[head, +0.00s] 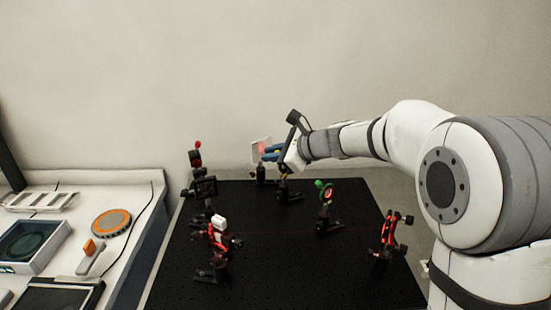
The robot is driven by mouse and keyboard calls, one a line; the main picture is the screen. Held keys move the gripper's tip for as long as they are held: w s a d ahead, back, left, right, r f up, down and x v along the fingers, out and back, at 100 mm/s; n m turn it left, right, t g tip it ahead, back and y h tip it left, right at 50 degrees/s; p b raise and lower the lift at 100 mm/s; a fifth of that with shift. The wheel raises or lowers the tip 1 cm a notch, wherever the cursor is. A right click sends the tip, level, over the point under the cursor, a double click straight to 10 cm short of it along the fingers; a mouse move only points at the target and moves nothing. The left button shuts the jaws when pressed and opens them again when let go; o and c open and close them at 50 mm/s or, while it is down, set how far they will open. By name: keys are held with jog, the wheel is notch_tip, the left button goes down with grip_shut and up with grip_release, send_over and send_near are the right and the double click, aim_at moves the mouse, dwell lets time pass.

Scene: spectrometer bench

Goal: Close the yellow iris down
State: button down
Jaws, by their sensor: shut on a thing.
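The yellow iris (282,177) stands on a black post and base toward the back of the black breadboard. Only a little of its yellow shows, because my gripper covers most of it. My gripper (269,154) reaches in from the right with its blue fingers at the top of the iris. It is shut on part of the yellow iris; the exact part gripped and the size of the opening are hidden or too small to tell.
A pale card (260,150) with a red glow stands just behind my fingers. A green iris (325,192) stands to the front right, and a red-ringed mount (388,232) further right. Several black mounts line the breadboard's left side. A bench (150,185) with instruments is at left.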

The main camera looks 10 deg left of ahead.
jog(key=shift+s+a+f+n+t+h+b, duration=0.15)
jog(key=shift+f+n+t+h+b, duration=0.1)
jog(key=shift+n+h+b, duration=0.15)
jog(key=shift+s+a+f+n+t+h+b, duration=0.15)
jog(key=shift+n+t+h+b, duration=0.15)
jog(key=shift+n+b, duration=0.15)
jog(key=c, duration=1.4)
grip_release()
jog(key=shift+c, duration=0.2)
jog(key=v, duration=0.8)
jog(key=shift+w, duration=0.1)
